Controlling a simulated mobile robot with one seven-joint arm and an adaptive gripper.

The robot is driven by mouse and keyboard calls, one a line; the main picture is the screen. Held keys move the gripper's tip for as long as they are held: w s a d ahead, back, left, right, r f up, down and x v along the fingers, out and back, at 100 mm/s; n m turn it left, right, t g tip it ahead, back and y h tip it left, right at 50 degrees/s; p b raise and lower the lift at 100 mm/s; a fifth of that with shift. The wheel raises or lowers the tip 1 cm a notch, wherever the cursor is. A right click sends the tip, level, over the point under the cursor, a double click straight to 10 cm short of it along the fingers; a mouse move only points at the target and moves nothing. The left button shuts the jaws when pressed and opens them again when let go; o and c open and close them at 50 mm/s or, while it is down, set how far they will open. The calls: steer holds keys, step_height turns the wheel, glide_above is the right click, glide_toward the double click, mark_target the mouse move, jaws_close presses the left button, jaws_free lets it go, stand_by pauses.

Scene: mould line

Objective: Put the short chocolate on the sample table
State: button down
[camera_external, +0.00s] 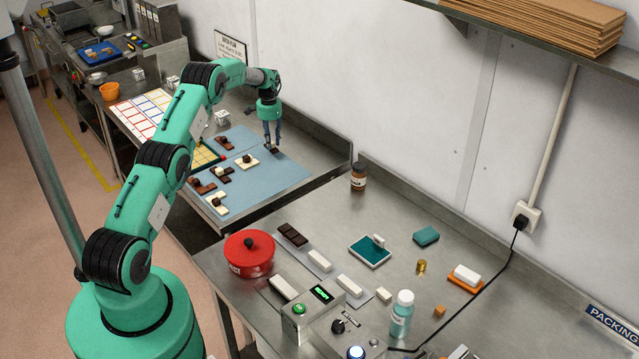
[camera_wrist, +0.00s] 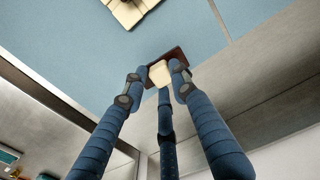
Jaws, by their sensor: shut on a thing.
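My gripper (camera_external: 271,135) points down over the far right edge of a blue mat (camera_external: 285,173) on the rear steel table. It is shut on a small chocolate (camera_wrist: 180,54), a dark brown slab with a cream block on it. In the wrist view, the fingers close around the cream block (camera_wrist: 160,73). In the external view, the held chocolate (camera_external: 271,149) shows as a dark shape at the mat's edge; I cannot tell whether it touches the mat. Other chocolates lie on the mat, including a cream one with a dark knob (camera_external: 247,162) to the left.
A brown-and-cream chocolate (camera_external: 216,203) lies near the mat's front corner. A printed grid board (camera_external: 143,113) lies at the left of the table. The nearer steel table holds a red pot (camera_external: 249,254), a brown jar (camera_external: 358,178) and several chocolate bars. The wall stands close behind the gripper.

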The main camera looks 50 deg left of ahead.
steer(key=shift+f, duration=0.1)
stand_by(0.3)
steer(key=shift+f, duration=1.65)
steer(key=shift+f, duration=0.15)
steer(key=c, duration=1.5)
jaws_free()
steer(key=shift+o, duration=0.2)
steer(key=shift+r, duration=6.15)
